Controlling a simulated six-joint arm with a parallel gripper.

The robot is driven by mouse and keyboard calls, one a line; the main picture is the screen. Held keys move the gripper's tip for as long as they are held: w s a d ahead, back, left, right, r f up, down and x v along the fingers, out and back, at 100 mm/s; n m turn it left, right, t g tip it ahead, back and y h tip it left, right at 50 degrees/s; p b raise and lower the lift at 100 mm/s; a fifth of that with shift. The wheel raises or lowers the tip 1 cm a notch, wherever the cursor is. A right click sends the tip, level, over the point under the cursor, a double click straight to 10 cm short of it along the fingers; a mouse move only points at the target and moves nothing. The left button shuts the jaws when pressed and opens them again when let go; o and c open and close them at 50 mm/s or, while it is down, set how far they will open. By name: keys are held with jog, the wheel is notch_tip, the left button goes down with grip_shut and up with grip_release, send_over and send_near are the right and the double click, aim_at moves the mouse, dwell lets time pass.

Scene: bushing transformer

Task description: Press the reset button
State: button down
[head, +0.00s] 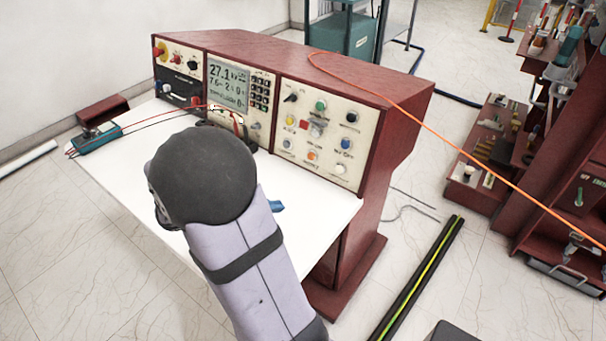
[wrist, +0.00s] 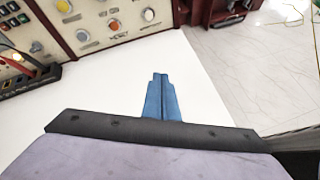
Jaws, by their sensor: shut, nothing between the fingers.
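The control panel (head: 316,135) on the red console carries several coloured buttons: green (head: 320,105), yellow (head: 290,120), blue (head: 345,143), orange (head: 312,156), white (head: 340,169) and others. Their labels are too small to read, so I cannot tell which is the reset button. The wrist view shows the panel's lower row, with an orange button (wrist: 113,24) and a white button (wrist: 149,14). My gripper (wrist: 160,75) has blue fingers, shut and empty, over the white desk top and apart from the panel. In the head view my arm hides most of it; a blue bit (head: 277,206) shows.
A display (head: 228,84) sits left of the button panel. Red and black test leads run from a meter (head: 97,136) across the white desk (head: 130,180) to the console. An orange cable (head: 440,135) hangs over the console's right side. The desk's right part is clear.

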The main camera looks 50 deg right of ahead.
aim_at(310, 156)
jog(key=w+d+n+t+h+b, duration=0.2)
jog(key=w+d+n+h+b, duration=0.2)
jog(key=d, duration=0.4)
jog(key=shift+w+f+n+h, duration=0.2)
jog(key=shift+w+n+h, duration=0.2)
jog(key=shift+w+n, duration=0.7)
jog(key=shift+w+m, duration=0.25)
jog(key=shift+m, duration=0.05)
jog(key=x, duration=1.4)
jog(key=shift+f, duration=0.1)
